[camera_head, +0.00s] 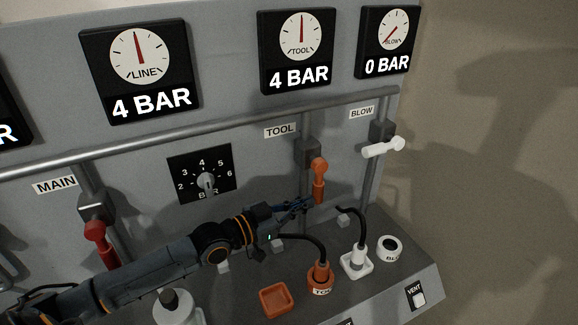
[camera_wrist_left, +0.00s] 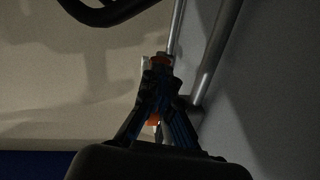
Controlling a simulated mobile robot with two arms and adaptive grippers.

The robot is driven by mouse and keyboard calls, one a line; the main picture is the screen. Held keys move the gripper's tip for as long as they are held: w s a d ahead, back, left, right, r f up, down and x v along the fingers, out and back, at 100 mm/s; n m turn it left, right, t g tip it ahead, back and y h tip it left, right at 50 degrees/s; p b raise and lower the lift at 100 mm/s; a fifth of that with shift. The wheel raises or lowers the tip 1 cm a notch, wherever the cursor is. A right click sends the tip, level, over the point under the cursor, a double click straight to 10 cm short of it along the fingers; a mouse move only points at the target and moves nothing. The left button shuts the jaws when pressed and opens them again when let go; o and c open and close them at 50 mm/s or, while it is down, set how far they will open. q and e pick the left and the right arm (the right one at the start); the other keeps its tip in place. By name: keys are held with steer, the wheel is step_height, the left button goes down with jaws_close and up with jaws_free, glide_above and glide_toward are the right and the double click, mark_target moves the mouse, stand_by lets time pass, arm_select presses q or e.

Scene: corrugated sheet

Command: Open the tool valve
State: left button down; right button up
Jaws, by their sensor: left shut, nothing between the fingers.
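The orange tool valve handle (camera_head: 319,180) hangs down, roughly in line with its pipe, under the TOOL label (camera_head: 281,131). The TOOL gauge (camera_head: 302,38) reads 4 BAR. My left gripper (camera_head: 308,203) is shut and empty, with its fingertips close beside the handle's lower end; I cannot tell whether they touch. In the left wrist view the closed fingers (camera_wrist_left: 160,75) partly hide orange parts of the handle (camera_wrist_left: 162,58). My right gripper is not in view.
The white blow handle (camera_head: 383,147) points sideways at the right, and its gauge (camera_head: 391,30) reads 0 BAR. The red main handle (camera_head: 98,242) hangs down at the left. Below my gripper are the orange connector (camera_head: 320,275), white connector (camera_head: 355,261) and their black hoses.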

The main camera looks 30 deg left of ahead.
arm_select(q)
steer(key=shift+f, duration=0.1)
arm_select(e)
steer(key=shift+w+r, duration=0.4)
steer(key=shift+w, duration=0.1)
arm_select(q)
steer(key=v, duration=1.2)
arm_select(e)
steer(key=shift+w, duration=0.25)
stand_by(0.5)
